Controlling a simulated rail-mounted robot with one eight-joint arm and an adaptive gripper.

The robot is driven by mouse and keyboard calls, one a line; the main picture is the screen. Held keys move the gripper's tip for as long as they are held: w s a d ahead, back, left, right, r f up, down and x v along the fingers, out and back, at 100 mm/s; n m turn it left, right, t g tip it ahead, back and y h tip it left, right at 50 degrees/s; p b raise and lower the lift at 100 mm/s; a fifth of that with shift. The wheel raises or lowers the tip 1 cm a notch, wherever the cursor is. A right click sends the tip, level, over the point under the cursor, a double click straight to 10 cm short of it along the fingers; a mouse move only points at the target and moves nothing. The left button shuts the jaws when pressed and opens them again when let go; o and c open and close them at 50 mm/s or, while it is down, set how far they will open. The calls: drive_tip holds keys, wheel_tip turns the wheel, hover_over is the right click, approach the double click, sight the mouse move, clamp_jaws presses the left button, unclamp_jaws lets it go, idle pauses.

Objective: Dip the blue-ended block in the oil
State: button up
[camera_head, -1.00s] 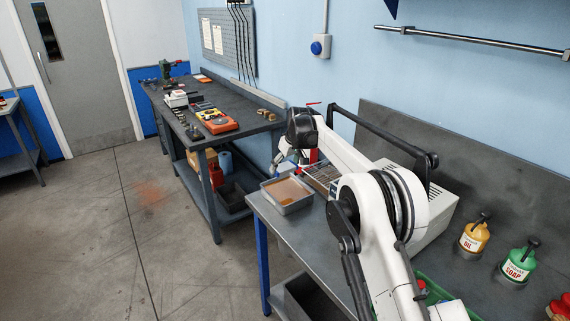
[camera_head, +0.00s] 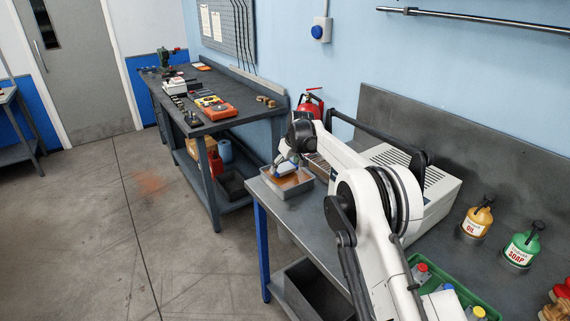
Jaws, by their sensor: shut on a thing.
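My gripper (camera_head: 284,165) is low over the left end of the near bench, reaching into the grey metal tray (camera_head: 292,193) or just above it. The tray holds a flat amber-brown layer (camera_head: 298,178). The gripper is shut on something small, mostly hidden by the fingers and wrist. I cannot make out a blue end or whether it touches the amber layer. A yellow pump bottle labelled OIL (camera_head: 476,221) stands upright towards the right of the same bench.
A white vented box (camera_head: 410,190) stands behind my arm. A green pump bottle labelled SOAP (camera_head: 522,248) stands right of the oil bottle. A green crate (camera_head: 487,300) is at the front. A red fire extinguisher (camera_head: 309,105) is by the wall. Another cluttered bench (camera_head: 245,115) is beyond.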

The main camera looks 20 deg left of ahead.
drive_tip(key=shift+f+b, duration=1.35)
drive_tip(key=shift+f, duration=0.8)
drive_tip(key=shift+r, duration=0.1)
idle(1.1)
drive_tip(key=shift+r+p, duration=1.05)
drive_tip(key=shift+r, duration=2.65)
drive_tip(key=shift+r, duration=0.1)
drive_tip(key=shift+r+p, duration=0.95)
drive_tip(key=shift+r, duration=1.4)
